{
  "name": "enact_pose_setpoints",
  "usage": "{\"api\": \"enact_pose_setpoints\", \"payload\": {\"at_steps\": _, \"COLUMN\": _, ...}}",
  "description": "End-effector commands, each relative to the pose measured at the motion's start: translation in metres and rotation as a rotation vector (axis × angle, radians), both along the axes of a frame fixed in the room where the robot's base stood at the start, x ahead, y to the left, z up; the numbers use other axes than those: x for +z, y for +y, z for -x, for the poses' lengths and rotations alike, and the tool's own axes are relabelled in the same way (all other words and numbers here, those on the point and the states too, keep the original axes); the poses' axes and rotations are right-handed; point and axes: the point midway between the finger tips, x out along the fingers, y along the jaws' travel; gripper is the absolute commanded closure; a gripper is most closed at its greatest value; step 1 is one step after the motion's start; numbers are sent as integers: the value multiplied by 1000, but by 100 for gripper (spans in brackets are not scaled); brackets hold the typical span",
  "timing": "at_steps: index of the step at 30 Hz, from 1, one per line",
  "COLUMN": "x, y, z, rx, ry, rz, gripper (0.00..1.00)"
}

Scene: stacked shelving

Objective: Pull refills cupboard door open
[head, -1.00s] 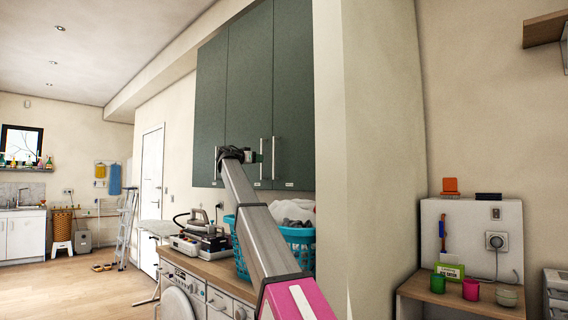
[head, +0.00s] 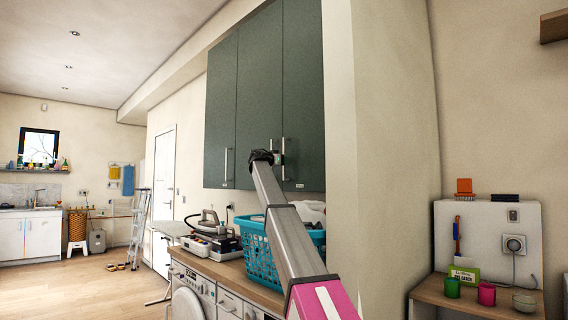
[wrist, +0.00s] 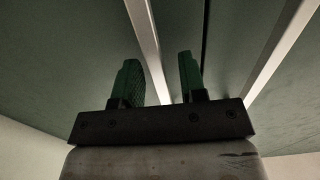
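A dark green wall cupboard (head: 258,90) with tall doors hangs above the worktop. Each door has an upright metal bar handle low down; the left door's handle (head: 225,163) and the right door's handle (head: 284,158) show in the head view. Small labels sit at the door bottoms, too small to read. The doors look shut. My gripper (head: 279,159) is at handle height and hides part of the middle handle. In the wrist view my gripper's two green fingers (wrist: 160,80) are apart, with one bar handle (wrist: 146,35) appearing between them. I cannot tell contact. Another handle (wrist: 280,50) lies to the right.
A turquoise laundry basket (head: 259,250) and an iron station (head: 212,240) stand on the worktop below. A wall corner (head: 375,130) juts out right of the cupboard. A small wooden table (head: 480,298) stands at right. Open floor (head: 105,290) is at left.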

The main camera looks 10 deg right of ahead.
Motion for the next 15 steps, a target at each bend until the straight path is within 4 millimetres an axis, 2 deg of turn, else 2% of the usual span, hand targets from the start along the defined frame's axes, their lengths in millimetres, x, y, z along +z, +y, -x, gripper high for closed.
{"api": "enact_pose_setpoints", "payload": {"at_steps": 8, "x": 0, "y": -4, "z": -2, "rx": 0, "ry": 0, "rz": 0, "gripper": 62}}
{"api": "enact_pose_setpoints", "payload": {"at_steps": 9, "x": 0, "y": -3, "z": -2, "rx": 0, "ry": 0, "rz": 0, "gripper": 65}}
{"api": "enact_pose_setpoints", "payload": {"at_steps": 11, "x": 0, "y": -3, "z": -2, "rx": 0, "ry": 0, "rz": 0, "gripper": 84}}
{"api": "enact_pose_setpoints", "payload": {"at_steps": 12, "x": 0, "y": -3, "z": -2, "rx": 0, "ry": 0, "rz": 0, "gripper": 98}}
{"api": "enact_pose_setpoints", "payload": {"at_steps": 15, "x": 0, "y": -3, "z": -2, "rx": 0, "ry": 0, "rz": 0, "gripper": 100}}
